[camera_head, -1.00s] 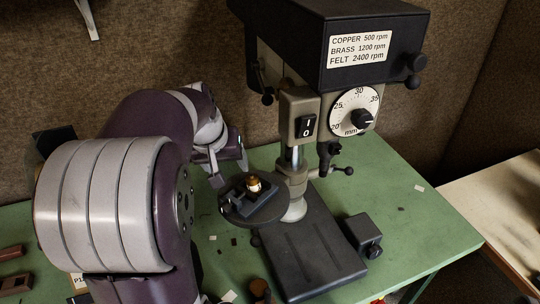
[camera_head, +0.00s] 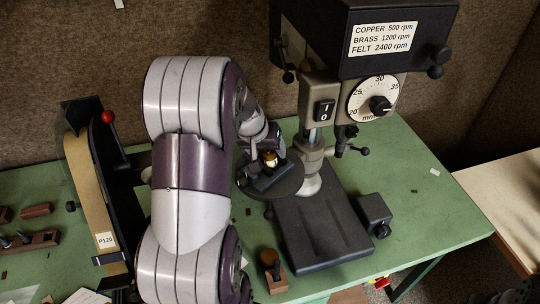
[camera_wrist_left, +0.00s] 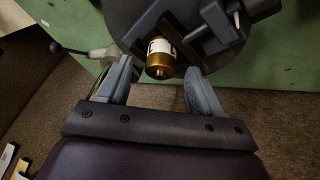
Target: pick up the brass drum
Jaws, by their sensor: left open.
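The brass drum (camera_head: 270,159) is a small gold cylinder with a pale label. It sits at a dark vise (camera_head: 272,178) on the round table of the drill press. In the left wrist view the drum (camera_wrist_left: 160,66) shows in front of my left gripper (camera_wrist_left: 159,76), between the lines of its two fingertips. The fingers are apart, one on each side, with a gap to the drum. In the head view my left gripper (camera_head: 262,146) is right behind the drum, partly hidden by my arm.
The drill press (camera_head: 370,50) stands over the round table (camera_head: 286,188), its base (camera_head: 318,232) on the green bench. A belt sander (camera_head: 88,185) stands at left. A small wooden-based tool (camera_head: 272,270) is at the front. The bench at right (camera_head: 420,200) is mostly clear.

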